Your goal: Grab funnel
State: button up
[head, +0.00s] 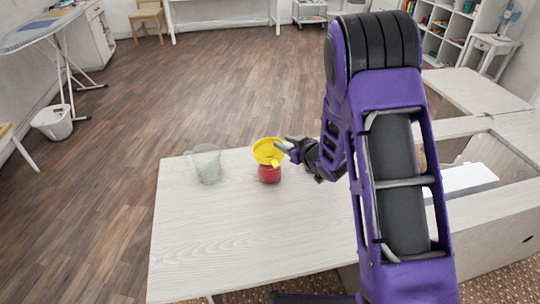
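A yellow funnel (267,150) shows in the head view near the back of the pale wooden tabletop. It appears to sit on top of a red jar or container (269,174), with its spout pointing down on the near side. My gripper (287,146) reaches in from the right, with its fingertips at the right edge of the funnel's rim. At this size I cannot tell whether the fingers touch the rim or whether they are open or shut.
A clear, translucent jug (206,164) stands left of the funnel. The pale tabletop (245,235) in front is bare. At the right is an open cabinet compartment (492,150) with a white object (468,180) in it. My arm hides part of the tabletop's right side.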

grip_shut()
dwell(0.5)
